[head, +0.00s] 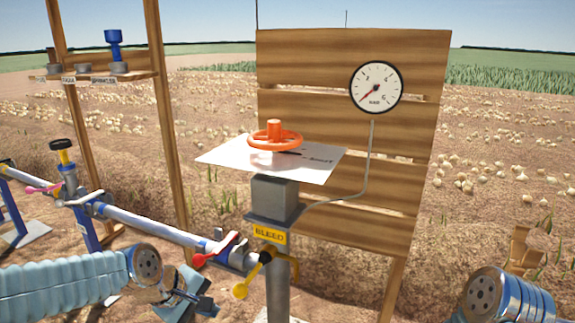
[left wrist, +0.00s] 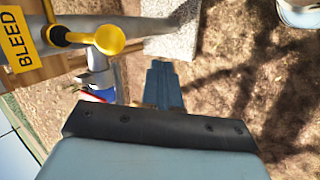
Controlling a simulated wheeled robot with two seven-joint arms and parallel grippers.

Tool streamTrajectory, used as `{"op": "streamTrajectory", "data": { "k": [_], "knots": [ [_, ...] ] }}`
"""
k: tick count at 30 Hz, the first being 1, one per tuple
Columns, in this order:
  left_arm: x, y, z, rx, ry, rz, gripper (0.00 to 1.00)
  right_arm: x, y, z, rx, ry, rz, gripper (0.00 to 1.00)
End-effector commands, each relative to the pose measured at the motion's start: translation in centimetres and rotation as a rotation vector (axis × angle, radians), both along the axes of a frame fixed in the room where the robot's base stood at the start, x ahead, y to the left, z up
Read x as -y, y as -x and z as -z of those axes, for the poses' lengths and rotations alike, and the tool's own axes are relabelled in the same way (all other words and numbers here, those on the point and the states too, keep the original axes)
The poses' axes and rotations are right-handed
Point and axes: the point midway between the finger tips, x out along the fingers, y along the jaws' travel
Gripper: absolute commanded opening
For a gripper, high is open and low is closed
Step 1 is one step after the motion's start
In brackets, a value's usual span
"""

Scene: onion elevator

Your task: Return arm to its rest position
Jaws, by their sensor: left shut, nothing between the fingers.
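My left arm (head: 70,283) reaches in from the lower left in the head view. Its gripper (head: 208,304) is low, in front of the pipe and left of the grey post. In the left wrist view the fingers (left wrist: 163,85) are together with nothing between them. The same yellow handle (head: 252,275) shows in the head view below the BLEED label (head: 270,235). Part of my right arm (head: 505,297) is at the lower right; its gripper is out of view.
An orange handwheel (head: 275,136) stands over a white plate (head: 220,156). A gauge (head: 376,87) is on the wooden board (head: 350,50). A pipe (head: 150,226) with a red-handled valve (head: 215,250) runs left. A wooden rack (head: 158,110) stands behind it. Open soil lies right.

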Motion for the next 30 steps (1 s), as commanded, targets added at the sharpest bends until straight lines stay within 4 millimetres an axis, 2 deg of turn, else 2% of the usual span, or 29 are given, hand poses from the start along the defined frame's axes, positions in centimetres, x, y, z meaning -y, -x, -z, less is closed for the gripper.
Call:
{"op": "streamTrajectory", "data": {
  "k": [1,2,3,6,9,12,15,18,30],
  "knots": [
    [0.7,-0.4,3.7,-0.032,-0.030,0.065,0.00,-0.1,0.0,-0.8,-0.001,-0.002,-0.003,0.58],
    [1.1,-0.6,6.1,-0.036,-0.052,0.111,0.00,-0.2,0.1,-1.1,-0.001,-0.002,-0.004,0.58],
    [1.7,-0.5,9.3,-0.042,-0.080,0.176,0.00,-0.3,0.1,-1.4,-0.002,-0.004,-0.005,0.58],
    [3.1,1.3,17.1,-0.052,-0.140,0.344,0.00,-0.5,0.2,-2.2,-0.004,-0.008,-0.009,0.58],
    [4.6,4.7,23.3,-0.056,-0.180,0.507,0.00,-0.7,0.3,-2.9,-0.006,-0.010,-0.012,0.58],
    [5.7,8.3,27.6,-0.051,-0.204,0.643,0.00,-0.9,0.4,-3.4,-0.007,-0.013,-0.016,0.58],
    [6.5,11.1,30.1,-0.042,-0.217,0.740,0.00,-1.0,0.4,-3.7,-0.008,-0.014,-0.018,0.58],
    [6.9,12.7,31.3,-0.034,-0.224,0.791,0.00,-1.1,0.5,-3.8,-0.009,-0.015,-0.019,0.58],
    [7.0,13.0,31.7,-0.029,-0.227,0.807,0.00,-1.1,0.5,-3.7,-0.007,-0.016,-0.020,0.58]
  ]
}}
